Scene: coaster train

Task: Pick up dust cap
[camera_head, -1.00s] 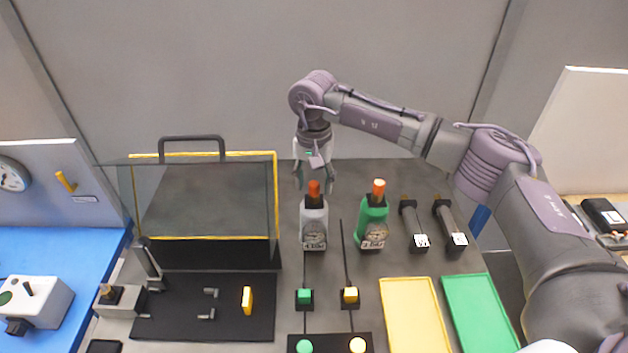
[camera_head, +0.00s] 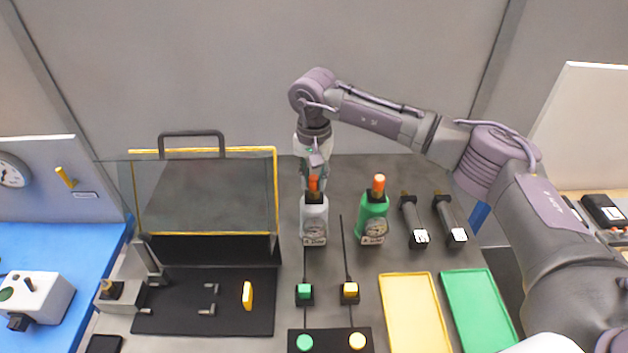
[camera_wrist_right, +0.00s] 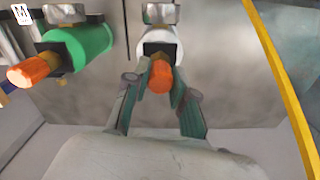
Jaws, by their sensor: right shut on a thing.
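An orange dust cap (camera_head: 313,183) tops the grey-white bottle (camera_head: 314,215). My right gripper (camera_head: 313,178) comes down from above and is shut on this cap. In the right wrist view the two fingers (camera_wrist_right: 160,85) stand on either side of the orange cap (camera_wrist_right: 160,76), with the white bottle (camera_wrist_right: 160,40) beyond it. A second orange cap (camera_head: 379,184) tops the green bottle (camera_head: 372,217) to the right; it also shows in the right wrist view (camera_wrist_right: 35,71). My left gripper is not in view.
A clear guard with a yellow frame (camera_head: 277,190) stands left of the bottles. Two black tools with white tags (camera_head: 420,237) lie to the right. Yellow (camera_head: 415,315) and green (camera_head: 480,310) trays lie in front, near green and yellow button blocks (camera_head: 304,291).

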